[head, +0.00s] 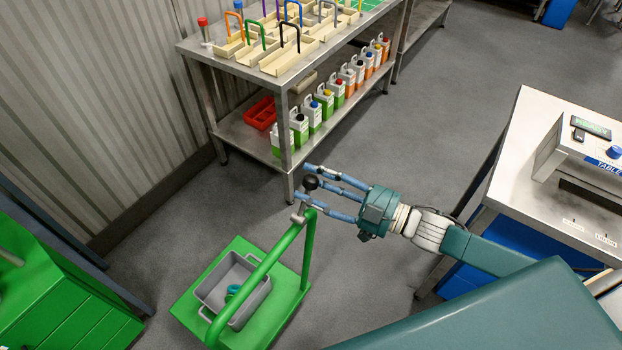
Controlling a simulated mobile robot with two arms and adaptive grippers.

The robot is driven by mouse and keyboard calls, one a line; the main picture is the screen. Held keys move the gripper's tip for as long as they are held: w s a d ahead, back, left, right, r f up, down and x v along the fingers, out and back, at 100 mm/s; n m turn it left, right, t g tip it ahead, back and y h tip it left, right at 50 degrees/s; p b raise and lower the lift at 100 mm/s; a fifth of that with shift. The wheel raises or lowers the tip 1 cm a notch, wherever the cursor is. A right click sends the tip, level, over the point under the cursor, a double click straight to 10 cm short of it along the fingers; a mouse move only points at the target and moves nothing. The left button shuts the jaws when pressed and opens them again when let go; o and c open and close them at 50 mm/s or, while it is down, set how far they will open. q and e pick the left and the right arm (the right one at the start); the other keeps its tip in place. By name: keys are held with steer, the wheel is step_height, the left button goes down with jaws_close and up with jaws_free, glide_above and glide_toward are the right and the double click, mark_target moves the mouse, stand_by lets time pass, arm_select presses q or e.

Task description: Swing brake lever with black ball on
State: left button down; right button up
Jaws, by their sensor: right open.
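The brake lever ends in a black ball (310,182) at the top corner of the green cart's handle (270,262). A short grey metal piece (299,217) shows just below the ball at the handle. My right gripper (305,184) reaches in from the right with its blue fingers spread. The ball shows between the fingertips. I cannot tell whether any finger touches it. The green cart (286,312) stands on the floor with a grey bin (212,292) on its deck. My left gripper is out of view.
A steel shelf table (214,54) stands behind, with trays and tools on top and several bottles (314,112) and a red bin (259,114) below. A steel machine table (510,150) is at right. A green cabinet (60,290) stands at left. Grey floor is open between.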

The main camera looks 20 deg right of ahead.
steer(key=shift+w+a, duration=0.25)
steer(key=shift+w, duration=0.1)
steer(key=shift+c, duration=0.5)
jaws_close()
